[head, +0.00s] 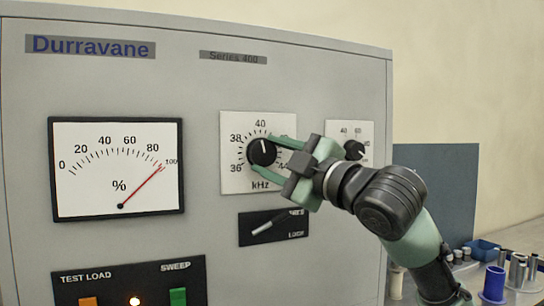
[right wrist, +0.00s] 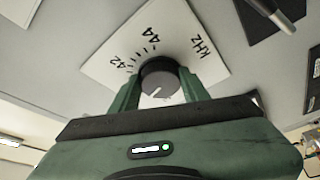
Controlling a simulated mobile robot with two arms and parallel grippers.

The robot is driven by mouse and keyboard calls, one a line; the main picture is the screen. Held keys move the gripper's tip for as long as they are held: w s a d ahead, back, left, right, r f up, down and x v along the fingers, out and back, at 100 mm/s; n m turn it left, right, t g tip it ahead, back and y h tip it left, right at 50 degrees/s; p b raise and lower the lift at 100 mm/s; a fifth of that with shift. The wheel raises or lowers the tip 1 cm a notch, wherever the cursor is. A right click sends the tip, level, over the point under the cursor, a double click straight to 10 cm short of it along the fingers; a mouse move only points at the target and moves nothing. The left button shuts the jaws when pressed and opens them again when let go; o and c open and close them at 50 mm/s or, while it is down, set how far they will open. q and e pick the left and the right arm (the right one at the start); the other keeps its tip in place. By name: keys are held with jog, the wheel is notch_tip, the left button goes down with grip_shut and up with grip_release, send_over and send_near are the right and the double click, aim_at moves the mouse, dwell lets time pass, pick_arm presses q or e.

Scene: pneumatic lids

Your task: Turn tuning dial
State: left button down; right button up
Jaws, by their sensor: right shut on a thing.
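The black tuning dial (head: 262,151) sits on a white kHz scale plate (head: 232,183) on the grey Durravane panel. Its white pointer line points almost straight up, a little left, near the 40 mark. My right gripper (head: 264,154) has its green fingers on either side of the dial, shut on it. In the right wrist view the dial (right wrist: 160,82) sits between the fingertips, with the 42 and 44 marks beyond it. The gripper hides part of the scale's right side in the head view. My left gripper is not in view.
A meter (head: 116,168) shows its red needle near 100. A smaller dial (head: 354,150) is right of my gripper. A lit lamp (head: 134,301) is at lower left. Blue and metal containers stand at lower right.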

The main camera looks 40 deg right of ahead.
jog(key=shift+f, duration=0.1)
jog(key=o, duration=1.4)
jog(key=shift+c, duration=0.2)
jog(key=shift+s, duration=0.1)
jog(key=shift+s+f, duration=0.1)
jog(key=shift+s, duration=0.2)
jog(key=b+v, duration=0.3)
jog(key=v, duration=0.4)
